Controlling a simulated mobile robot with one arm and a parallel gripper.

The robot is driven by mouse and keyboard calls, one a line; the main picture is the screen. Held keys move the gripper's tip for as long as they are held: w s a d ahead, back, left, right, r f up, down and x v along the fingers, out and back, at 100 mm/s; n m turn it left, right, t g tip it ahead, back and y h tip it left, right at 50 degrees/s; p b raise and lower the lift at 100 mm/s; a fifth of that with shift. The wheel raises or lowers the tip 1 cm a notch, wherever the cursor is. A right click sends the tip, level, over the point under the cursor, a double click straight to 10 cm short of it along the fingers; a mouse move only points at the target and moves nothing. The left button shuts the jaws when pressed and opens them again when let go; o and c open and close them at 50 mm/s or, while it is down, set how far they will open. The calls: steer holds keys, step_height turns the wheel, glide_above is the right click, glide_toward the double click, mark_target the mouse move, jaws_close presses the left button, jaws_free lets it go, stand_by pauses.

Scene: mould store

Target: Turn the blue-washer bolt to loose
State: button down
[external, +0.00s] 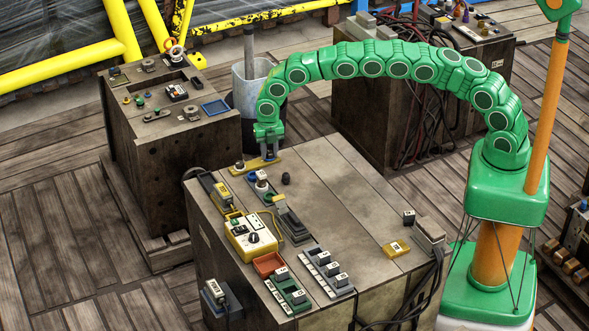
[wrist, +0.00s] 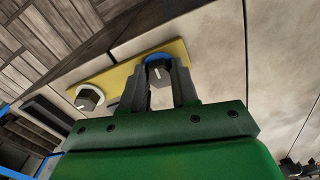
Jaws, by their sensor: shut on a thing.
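The yellow plate (wrist: 108,67) lies at the far edge of the bench top; it also shows in the external view (external: 251,164). The blue-washer bolt (wrist: 158,69) sits near one end of the plate. It has a grey head with a pale line on it, and a blue ring shows around its far side. My gripper (wrist: 160,78) is shut on its head from above, one finger on each side; in the external view my gripper (external: 269,156) hides the bolt. A second bolt (wrist: 90,97) with a white washer stands apart at the plate's other end.
Next to the plate, several switches and a yellow box with a dial (external: 251,237) crowd the bench's left side. A small dark knob (external: 286,179) stands close by. The bench top (external: 345,200) is bare in the middle. A grey bin (external: 258,85) stands behind.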

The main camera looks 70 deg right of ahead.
mark_target(269, 152)
steer(key=shift+f, duration=0.1)
steer(key=c, duration=0.8)
jaws_free()
steer(key=shift+c, duration=0.2)
steer(key=shift+r, duration=3.95)
